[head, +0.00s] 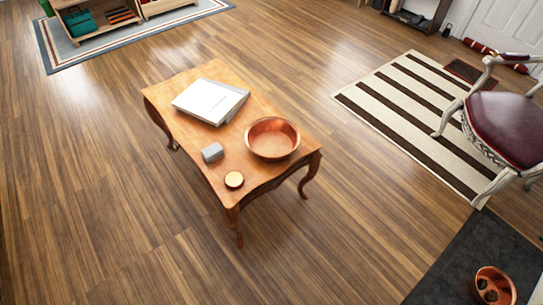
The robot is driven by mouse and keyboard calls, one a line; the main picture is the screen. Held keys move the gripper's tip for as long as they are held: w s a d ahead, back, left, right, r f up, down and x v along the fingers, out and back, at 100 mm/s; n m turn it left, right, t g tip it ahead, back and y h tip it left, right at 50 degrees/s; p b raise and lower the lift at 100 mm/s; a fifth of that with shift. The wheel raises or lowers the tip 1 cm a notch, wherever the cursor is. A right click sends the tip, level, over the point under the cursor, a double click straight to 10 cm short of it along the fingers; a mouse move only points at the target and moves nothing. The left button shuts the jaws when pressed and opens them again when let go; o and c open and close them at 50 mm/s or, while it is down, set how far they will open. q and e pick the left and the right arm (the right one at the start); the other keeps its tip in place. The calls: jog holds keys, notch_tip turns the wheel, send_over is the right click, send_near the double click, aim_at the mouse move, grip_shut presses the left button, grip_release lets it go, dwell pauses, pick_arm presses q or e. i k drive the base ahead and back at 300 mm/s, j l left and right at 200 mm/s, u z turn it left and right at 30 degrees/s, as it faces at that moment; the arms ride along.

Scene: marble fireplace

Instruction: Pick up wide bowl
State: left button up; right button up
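A wide copper-coloured bowl (272,138) stands upright near the right corner of a small wooden table (190,135) with curved legs. Its inside looks empty. Neither of my grippers shows in the head view, so nothing is seen touching the bowl.
On the table are a white book or box (210,100), a small grey block (212,152) and a small round tin (234,179). A cushioned chair (508,128) stands right, by a striped rug (415,115). A copper vessel (494,287) sits lower right. The wooden floor around the table is clear.

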aim_at(272, 139)
jog(key=k+u, duration=0.1)
jog(key=u, duration=1.55)
jog(key=l+u, duration=0.45)
jog(key=k+l+u, duration=0.1)
jog(key=l+u, duration=0.35)
jog(key=l, duration=0.2)
jog(key=k+l+u, duration=0.15)
jog(key=l+u, duration=0.35)
